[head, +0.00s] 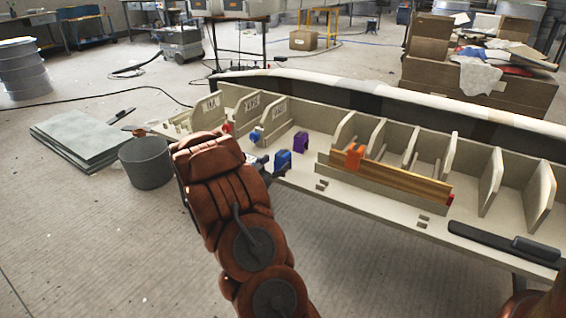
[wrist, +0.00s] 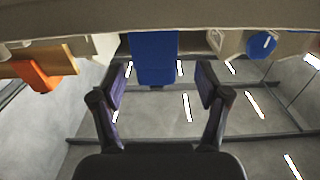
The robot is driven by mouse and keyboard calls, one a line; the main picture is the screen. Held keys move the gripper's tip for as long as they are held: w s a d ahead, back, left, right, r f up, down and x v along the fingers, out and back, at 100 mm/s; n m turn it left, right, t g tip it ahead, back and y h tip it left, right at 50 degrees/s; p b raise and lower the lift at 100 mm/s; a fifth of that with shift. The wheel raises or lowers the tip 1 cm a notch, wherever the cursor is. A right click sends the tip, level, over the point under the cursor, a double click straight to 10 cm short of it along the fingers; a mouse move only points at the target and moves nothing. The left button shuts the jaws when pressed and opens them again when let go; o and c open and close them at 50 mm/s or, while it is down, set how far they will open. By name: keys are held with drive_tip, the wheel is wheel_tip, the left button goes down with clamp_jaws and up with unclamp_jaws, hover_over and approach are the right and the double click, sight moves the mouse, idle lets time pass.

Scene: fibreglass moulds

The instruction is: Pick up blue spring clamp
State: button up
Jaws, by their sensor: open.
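A blue spring clamp (head: 282,162) sits at the front edge of the long beige mould, just right of my forearm in the head view. In the wrist view the blue clamp (wrist: 153,58) hangs at the upper middle as a flat blue block. My gripper (wrist: 162,84) is open, with its two purple-padded fingers on either side of the clamp's lower part. The fingers look apart from it, with a gap on each side. In the head view my arm hides most of the gripper.
An orange clamp (head: 354,157) grips a wooden strip (head: 390,180) to the right. A purple clamp (head: 300,142) stands behind the blue one. Another blue item (head: 255,135) is farther left. Upright ribs (head: 344,130) line the mould (head: 310,178). A grey bucket (head: 146,163) stands left.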

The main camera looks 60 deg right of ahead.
sight(279, 161)
drive_tip(key=shift+s+d+r+b, duration=0.1)
drive_tip(key=shift+d+b, duration=0.3)
drive_tip(key=shift+d, duration=0.7)
drive_tip(key=shift+s+d+r+b, duration=0.1)
drive_tip(key=shift+d+b, duration=0.3)
drive_tip(key=shift+d, duration=0.65)
drive_tip(key=shift+c, duration=0.2)
drive_tip(key=c, duration=1.2)
